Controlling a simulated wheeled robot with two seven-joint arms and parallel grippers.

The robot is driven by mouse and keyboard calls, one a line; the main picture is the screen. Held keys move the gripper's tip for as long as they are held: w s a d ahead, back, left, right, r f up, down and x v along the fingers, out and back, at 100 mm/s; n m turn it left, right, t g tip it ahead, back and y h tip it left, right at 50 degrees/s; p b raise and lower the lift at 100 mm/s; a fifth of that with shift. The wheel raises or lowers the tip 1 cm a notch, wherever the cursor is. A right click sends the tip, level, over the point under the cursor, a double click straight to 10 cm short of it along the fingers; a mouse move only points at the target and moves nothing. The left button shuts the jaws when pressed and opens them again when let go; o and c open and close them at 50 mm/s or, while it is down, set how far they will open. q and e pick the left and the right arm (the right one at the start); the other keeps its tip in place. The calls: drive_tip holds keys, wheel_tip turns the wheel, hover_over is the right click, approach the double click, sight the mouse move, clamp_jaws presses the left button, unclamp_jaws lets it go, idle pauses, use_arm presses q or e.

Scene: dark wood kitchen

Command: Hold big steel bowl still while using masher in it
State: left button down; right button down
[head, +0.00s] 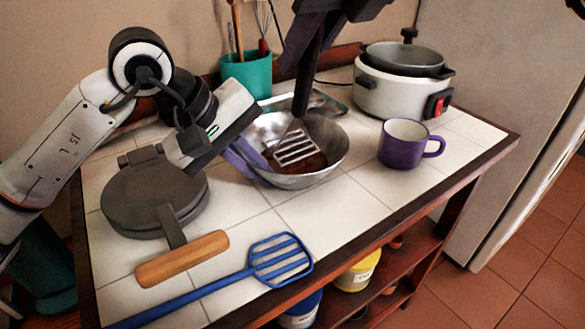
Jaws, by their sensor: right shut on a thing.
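The big steel bowl (333,146) stands upright on the white tiled counter, with dark reddish-brown food (314,163) in its bottom. The masher (297,147) has a slotted steel head, which is inside the bowl over the food, and a black handle rising from it. My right gripper (312,38), at the top of the view, is shut on the masher's handle. My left gripper (246,163) comes in from the left, its purple fingers at the bowl's left rim. I cannot tell whether they are closed on the rim.
A waffle iron (150,197) with a wooden handle and a blue slotted spatula (282,261) lie in front left. A purple mug (401,145) stands right of the bowl. Behind are a teal utensil cup (247,74), a tray (328,103) and a white cooker (394,93).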

drive_tip(key=shift+f, duration=1.5)
drive_tip(key=shift+r, duration=1.65)
drive_tip(key=shift+f, duration=0.1)
drive_tip(key=shift+f, duration=1.5)
drive_tip(key=shift+r, duration=1.6)
